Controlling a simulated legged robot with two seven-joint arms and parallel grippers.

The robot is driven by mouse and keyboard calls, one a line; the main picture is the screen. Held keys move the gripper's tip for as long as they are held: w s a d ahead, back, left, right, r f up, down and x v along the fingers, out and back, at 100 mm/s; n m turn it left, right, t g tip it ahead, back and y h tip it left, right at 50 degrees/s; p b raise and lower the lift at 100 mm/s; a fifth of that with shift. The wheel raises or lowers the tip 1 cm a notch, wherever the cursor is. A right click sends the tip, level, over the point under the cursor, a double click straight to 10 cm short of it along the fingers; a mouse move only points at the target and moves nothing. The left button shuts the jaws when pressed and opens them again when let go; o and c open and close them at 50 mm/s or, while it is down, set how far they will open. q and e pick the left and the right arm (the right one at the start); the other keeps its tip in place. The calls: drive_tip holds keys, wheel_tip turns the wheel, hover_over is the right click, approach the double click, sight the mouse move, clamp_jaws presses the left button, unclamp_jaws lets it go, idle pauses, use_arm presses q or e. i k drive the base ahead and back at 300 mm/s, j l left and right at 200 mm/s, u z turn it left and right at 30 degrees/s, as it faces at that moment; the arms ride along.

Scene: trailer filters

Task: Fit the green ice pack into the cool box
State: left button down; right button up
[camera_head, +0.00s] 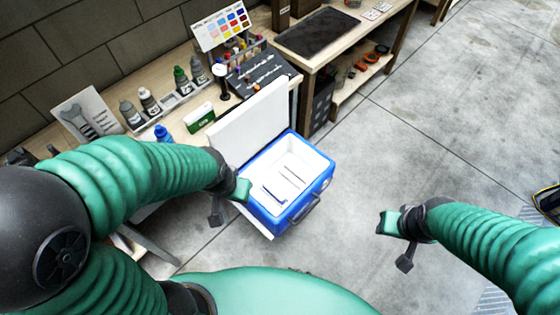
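The blue cool box (315,190) stands open below the bench, with its white lid (240,121) raised at the back left. Its white inside shows narrow dark slots and a blue strip near the front. A small green-and-white block with lettering (199,118) sits on the bench left of the lid; it may be the green ice pack, but it is too small to be sure. My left gripper (243,190) is over the box's left edge, apart from the block. My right gripper (388,222) is over bare floor, right of the box. Neither visibly holds anything; finger openings are unclear.
The bench holds several bottles in a tray (182,99), a blue-capped bottle (162,133), a picture card (86,114) and a colour chart (220,25). A second bench with a dark mat (317,32) stands behind.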

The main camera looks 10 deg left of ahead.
sight(300, 170)
drive_tip(key=i+j, duration=0.15)
drive_tip(key=j, duration=0.2)
drive_tip(key=i+j+z, duration=0.1)
drive_tip(key=j, duration=0.2)
drive_tip(key=i+j+z, duration=0.1)
drive_tip(key=j, duration=0.25)
drive_tip(key=i+j, duration=0.2)
drive_tip(key=j, duration=0.15)
